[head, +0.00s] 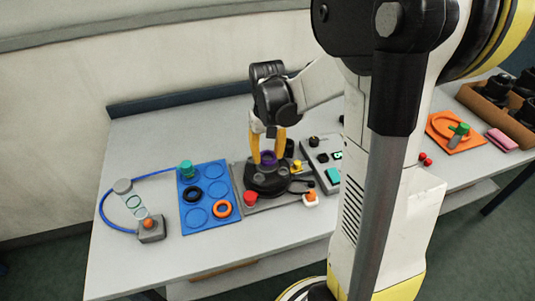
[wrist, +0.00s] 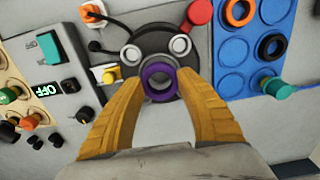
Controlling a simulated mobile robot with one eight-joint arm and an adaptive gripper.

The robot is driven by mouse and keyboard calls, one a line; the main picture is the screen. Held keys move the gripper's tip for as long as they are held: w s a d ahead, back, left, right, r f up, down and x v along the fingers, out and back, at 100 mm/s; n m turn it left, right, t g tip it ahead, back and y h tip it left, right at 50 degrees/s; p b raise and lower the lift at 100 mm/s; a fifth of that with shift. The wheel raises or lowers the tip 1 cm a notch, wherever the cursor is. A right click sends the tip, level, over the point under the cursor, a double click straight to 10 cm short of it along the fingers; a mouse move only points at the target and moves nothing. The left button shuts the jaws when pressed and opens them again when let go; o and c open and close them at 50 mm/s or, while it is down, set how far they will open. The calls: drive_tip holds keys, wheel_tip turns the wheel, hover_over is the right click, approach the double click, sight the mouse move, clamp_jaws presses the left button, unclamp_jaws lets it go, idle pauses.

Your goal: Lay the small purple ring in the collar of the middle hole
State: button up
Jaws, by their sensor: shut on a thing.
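The small purple ring (wrist: 158,83) is between the yellow fingertips of my gripper (wrist: 158,88), which is shut on it. In the head view the ring (head: 268,157) shows between the fingers of my gripper (head: 267,150), over the black tank top (head: 265,183). In the wrist view the black tank top (wrist: 156,37) carries two round grey-capped fittings, one on each side. The middle hole and its collar are not clearly visible, with the ring in front of that area. I cannot tell whether the ring touches the tank top.
A blue board (head: 208,176) left of the tank holds an orange ring (head: 222,209), a black ring (head: 192,194) and a teal knob (head: 186,169). A grey switch panel (head: 322,158) is at right.

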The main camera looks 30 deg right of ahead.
drive_tip(key=shift+f, duration=0.35)
idle(0.3)
drive_tip(key=shift+f+b, duration=0.3)
drive_tip(key=shift+b, duration=0.15)
drive_tip(key=shift+f+b, duration=0.3)
idle(0.7)
drive_tip(key=o, duration=1.3)
drive_tip(key=shift+o, duration=0.5)
drive_tip(key=o, duration=0.7)
